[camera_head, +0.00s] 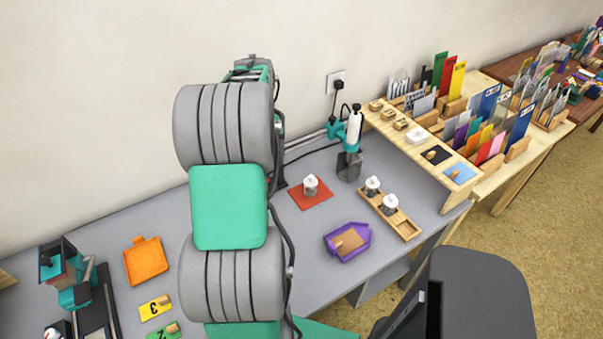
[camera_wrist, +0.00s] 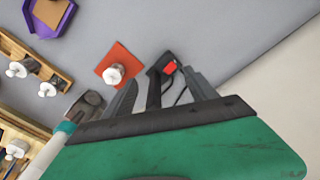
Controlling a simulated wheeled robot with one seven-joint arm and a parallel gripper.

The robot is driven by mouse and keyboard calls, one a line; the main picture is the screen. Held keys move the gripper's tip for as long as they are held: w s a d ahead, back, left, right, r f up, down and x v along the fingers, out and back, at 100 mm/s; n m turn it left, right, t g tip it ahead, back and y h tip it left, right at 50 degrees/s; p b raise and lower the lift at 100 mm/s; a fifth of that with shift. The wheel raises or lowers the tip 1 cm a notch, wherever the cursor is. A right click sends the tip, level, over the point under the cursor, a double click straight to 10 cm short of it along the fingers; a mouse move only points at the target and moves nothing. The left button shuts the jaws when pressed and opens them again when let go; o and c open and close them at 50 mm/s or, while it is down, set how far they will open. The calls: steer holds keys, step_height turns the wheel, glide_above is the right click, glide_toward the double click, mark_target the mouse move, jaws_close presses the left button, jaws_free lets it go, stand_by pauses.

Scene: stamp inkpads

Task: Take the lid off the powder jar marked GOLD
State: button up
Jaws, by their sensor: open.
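Three small clear jars with white lids are on the grey table. One jar (camera_head: 311,186) stands on a red-orange square mat (camera_head: 323,200). Two more jars, the rear one (camera_head: 372,187) and the front one (camera_head: 389,205), stand in a wooden rack (camera_head: 408,229). Their labels are too small to read, so I cannot tell which is GOLD. The wrist view shows the mat jar (camera_wrist: 113,74) from above, left of my gripper (camera_wrist: 160,76), and the rack jars (camera_wrist: 47,89) farther left. My gripper is open, apart from all jars. In the head view my arm hides it.
A heat tool (camera_head: 353,128) with a metal holder stands behind the jars. A purple tray (camera_head: 347,241) lies in front. A black object with a red part (camera_wrist: 168,69) shows between my fingers' lines of sight. A wooden shelf (camera_head: 433,160) stands at right.

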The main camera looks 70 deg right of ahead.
mark_target(311, 176)
steer(key=s+d+f+m, duration=0.1)
steer(key=s+d, duration=0.1)
steer(key=s, duration=0.1)
steer(key=s+d+f+m, duration=0.1)
steer(key=s+d, duration=0.1)
steer(key=s, duration=0.2)
steer(key=s+d+f, duration=0.1)
steer(key=s+d, duration=0.1)
steer(key=s, duration=0.2)
steer(key=shift+s+f+m, duration=0.2)
steer(key=shift+f+m, duration=0.1)
steer(key=shift+m, duration=0.1)
step_height(311, 176, down, 7)
steer(key=shift+s+a+f+p, duration=0.15)
steer(key=shift+f+p, duration=0.05)
steer(key=shift+p, duration=0.9)
steer(key=shift+c, duration=0.4)
steer(key=c, duration=1.3)
